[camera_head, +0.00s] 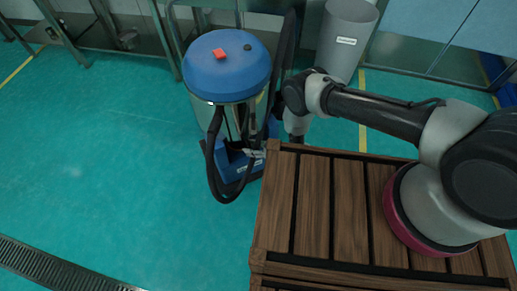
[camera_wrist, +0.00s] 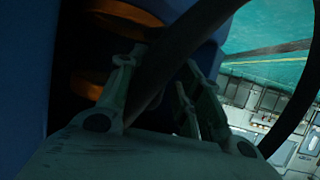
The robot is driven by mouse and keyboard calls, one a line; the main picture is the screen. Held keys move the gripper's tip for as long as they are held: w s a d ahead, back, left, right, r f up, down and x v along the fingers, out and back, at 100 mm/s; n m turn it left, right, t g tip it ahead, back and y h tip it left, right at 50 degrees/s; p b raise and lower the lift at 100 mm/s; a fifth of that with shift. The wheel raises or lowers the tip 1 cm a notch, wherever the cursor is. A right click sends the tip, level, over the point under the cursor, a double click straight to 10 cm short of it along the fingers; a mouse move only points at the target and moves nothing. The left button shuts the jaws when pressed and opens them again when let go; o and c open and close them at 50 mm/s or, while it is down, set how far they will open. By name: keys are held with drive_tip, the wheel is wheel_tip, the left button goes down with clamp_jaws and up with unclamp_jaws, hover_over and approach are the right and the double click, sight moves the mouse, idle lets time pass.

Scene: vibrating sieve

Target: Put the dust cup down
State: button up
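An industrial vacuum cleaner with a blue domed top (camera_head: 227,66) and a shiny metal drum stands on the floor at the upper middle of the head view. A blue part (camera_head: 232,170) low on it may be the dust cup, but I cannot tell its outline.
A wooden slatted crate top (camera_head: 315,205) lies right of the vacuum, under my arm. A grey bin (camera_head: 346,40) stands behind. The vacuum's black hose (camera_head: 213,165) loops down at its left. Green floor to the left is clear, with a drain grate (camera_head: 50,267).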

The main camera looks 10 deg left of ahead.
drive_tip(key=v, duration=1.2)
drive_tip(key=shift+f, duration=0.1)
